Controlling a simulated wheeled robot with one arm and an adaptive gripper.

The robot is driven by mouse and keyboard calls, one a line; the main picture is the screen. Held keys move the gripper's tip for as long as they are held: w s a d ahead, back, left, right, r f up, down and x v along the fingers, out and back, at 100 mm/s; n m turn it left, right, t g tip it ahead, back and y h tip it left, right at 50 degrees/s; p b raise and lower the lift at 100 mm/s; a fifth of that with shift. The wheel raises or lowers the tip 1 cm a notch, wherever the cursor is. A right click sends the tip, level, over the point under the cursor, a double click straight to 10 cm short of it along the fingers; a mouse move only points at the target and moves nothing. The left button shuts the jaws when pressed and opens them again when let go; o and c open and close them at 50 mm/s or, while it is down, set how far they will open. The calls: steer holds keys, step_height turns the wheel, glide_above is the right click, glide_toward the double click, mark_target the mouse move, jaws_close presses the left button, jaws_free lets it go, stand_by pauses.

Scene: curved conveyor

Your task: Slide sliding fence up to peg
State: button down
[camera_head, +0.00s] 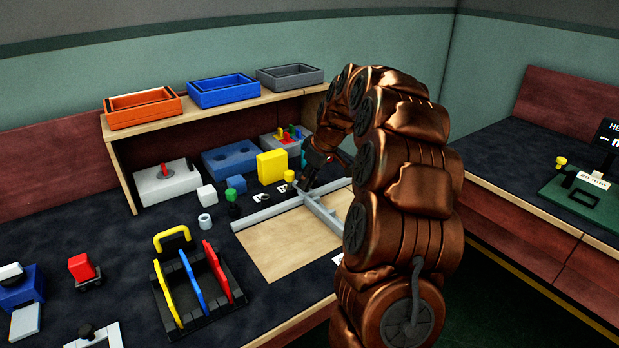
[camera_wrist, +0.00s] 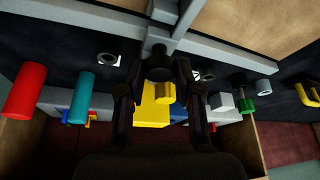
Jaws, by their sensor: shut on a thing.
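The sliding fence (camera_head: 320,212) is a grey bar lying across a tan board (camera_head: 285,243), at a crossing with a long grey rail (camera_head: 262,213). In the wrist view the fence (camera_wrist: 183,14) runs away from the rail. My gripper (camera_head: 306,186) is at the rail end of the fence. In the wrist view its fingers (camera_wrist: 158,66) close around a small dark knob (camera_wrist: 158,50) at that end. A yellow peg (camera_head: 289,176) and a green peg (camera_head: 233,197) stand behind the rail. Which peg the task means I cannot tell. My arm hides the board's right part.
A yellow block (camera_head: 271,167), a white box (camera_head: 166,183) and a blue box (camera_head: 230,158) stand behind. Red and teal cylinders (camera_wrist: 82,98) show in the wrist view. A black rack (camera_head: 200,290) with coloured handles stands left of the board. The board's left part is clear.

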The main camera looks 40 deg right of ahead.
steer(key=c, duration=0.8)
jaws_free()
steer(key=v, duration=1.2)
